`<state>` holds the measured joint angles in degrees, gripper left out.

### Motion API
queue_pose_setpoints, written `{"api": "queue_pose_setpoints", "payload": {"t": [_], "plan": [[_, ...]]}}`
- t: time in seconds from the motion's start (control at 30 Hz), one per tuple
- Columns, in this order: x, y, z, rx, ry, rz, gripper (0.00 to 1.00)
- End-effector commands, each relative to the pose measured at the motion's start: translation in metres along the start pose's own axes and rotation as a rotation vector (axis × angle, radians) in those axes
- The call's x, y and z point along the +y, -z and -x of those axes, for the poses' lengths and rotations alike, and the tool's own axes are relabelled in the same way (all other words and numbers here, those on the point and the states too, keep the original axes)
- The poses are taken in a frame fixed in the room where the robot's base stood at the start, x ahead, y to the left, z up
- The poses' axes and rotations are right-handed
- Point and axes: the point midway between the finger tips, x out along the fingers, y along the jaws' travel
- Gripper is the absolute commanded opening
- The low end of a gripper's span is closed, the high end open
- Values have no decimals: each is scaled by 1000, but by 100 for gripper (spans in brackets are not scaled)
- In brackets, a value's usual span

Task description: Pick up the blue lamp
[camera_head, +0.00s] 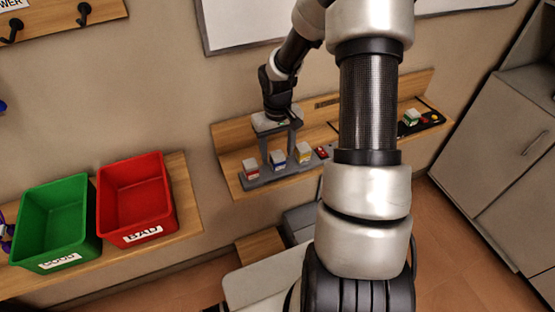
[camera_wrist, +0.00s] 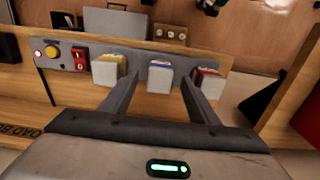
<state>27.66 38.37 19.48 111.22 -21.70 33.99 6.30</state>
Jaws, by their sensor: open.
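The blue lamp (camera_head: 277,161) is a small white block with a blue top. It stands in the middle of a row on a grey strip on the wall shelf, and it also shows in the wrist view (camera_wrist: 159,76). My gripper (camera_head: 279,153) is open and points down at it. In the wrist view the two fingertips (camera_wrist: 160,72) appear on either side of the blue lamp, with gaps on both sides. I cannot tell whether the tips reach down to its height. Nothing is held.
A yellow lamp (camera_wrist: 108,70) and a red lamp (camera_wrist: 207,82) flank the blue one closely. A panel with a red switch (camera_wrist: 80,59) and buttons adjoins the yellow lamp. A green lamp (camera_head: 411,117) sits farther right. Green (camera_head: 50,254) and red (camera_head: 110,236) bins stand left.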

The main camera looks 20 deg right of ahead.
Motion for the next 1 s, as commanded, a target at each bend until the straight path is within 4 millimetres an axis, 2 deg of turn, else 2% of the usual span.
{"api": "queue_pose_setpoints", "payload": {"t": [0.03,0.17,0.43,0.47,0.7,1.0], "plan": [[0,0,-9,-3,2,1,55],[0,0,-22,-1,0,0,55],[0,1,-25,0,-1,0,55],[0,1,-25,0,-1,0,51],[0,1,-25,0,0,0,11],[1,2,-20,2,-1,-1,9]]}}
